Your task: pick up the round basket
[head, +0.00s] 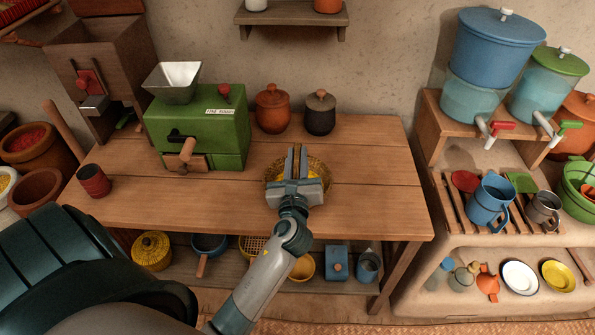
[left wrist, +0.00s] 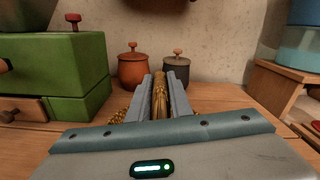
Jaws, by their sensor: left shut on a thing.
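The round basket (head: 321,171) is woven, yellow-brown, with something yellow inside. It sits on the wooden table in the head view, partly hidden behind my left gripper. My left gripper (head: 297,163) reaches over it from the front and is shut on its rim. In the left wrist view, a strip of the woven rim (left wrist: 160,96) stands between the two fingers of the left gripper (left wrist: 162,90). Whether the basket's bottom touches the table is hard to tell. My right gripper is not in view.
On the wooden table (head: 370,200) stand a green mill (head: 215,125), an orange lidded jar (head: 272,112), a dark lidded jar (head: 320,116) and a red cup (head: 94,181). The table's right side is clear. A shelf (head: 292,17) hangs above; a blue mug (head: 490,203) stands at right.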

